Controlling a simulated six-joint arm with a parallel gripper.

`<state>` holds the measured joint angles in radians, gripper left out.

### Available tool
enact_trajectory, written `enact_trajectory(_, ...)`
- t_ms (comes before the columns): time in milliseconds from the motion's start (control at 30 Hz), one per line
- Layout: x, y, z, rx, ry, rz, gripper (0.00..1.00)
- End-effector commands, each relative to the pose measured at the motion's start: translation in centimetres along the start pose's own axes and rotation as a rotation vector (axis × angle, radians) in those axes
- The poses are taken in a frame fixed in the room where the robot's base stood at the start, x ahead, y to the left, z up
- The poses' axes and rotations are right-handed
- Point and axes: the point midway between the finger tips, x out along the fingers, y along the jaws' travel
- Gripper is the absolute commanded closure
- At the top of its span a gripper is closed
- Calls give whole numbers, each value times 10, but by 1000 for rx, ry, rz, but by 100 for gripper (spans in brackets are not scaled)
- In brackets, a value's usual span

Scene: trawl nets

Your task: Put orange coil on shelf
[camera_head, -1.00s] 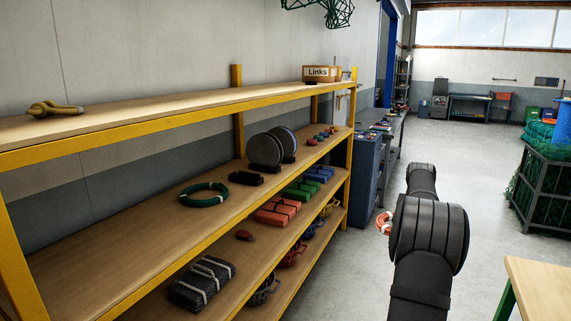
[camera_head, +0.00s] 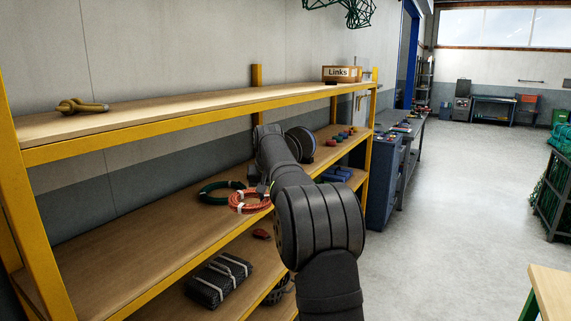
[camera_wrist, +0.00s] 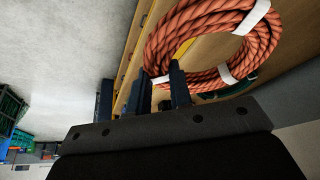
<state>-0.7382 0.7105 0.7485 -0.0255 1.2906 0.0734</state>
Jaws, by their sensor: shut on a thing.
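The orange coil (camera_head: 251,202) is a ring of orange rope with white ties. In the head view it is at the middle board of the yellow-framed shelf (camera_head: 150,230), in front of the green coil (camera_head: 214,192) and overlapping it in the picture. My gripper (camera_wrist: 158,84) is shut on the coil's near edge in the wrist view, where the coil (camera_wrist: 213,40) fills the upper middle. My arm reaches over the shelf's front edge and hides part of the board. Whether the coil touches the board is unclear.
A tan rope knot (camera_head: 80,105) and a Links box (camera_head: 341,74) are on the top board. A dark disc (camera_head: 302,143) stands behind my arm. A dark bundle (camera_head: 217,281) is on the lower board. The middle board's left part is bare.

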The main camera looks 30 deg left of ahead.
Motion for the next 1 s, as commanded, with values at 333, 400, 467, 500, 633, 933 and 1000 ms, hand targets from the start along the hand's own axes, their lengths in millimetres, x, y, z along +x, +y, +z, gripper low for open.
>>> enact_trajectory(333, -19, -83, 10, -107, 1, -45, 100)
enact_trajectory(400, -14, -93, 10, -113, 0, -46, 100)
enact_trajectory(467, -7, -104, 11, -113, -1, -46, 100)
enact_trajectory(500, 0, -113, 11, -113, -2, -47, 100)
enact_trajectory(633, 20, -142, 11, -114, -1, -47, 100)
enact_trajectory(933, 52, -190, 10, -109, 1, -46, 100)
enact_trajectory(1000, 54, -193, 10, -108, 2, -46, 100)
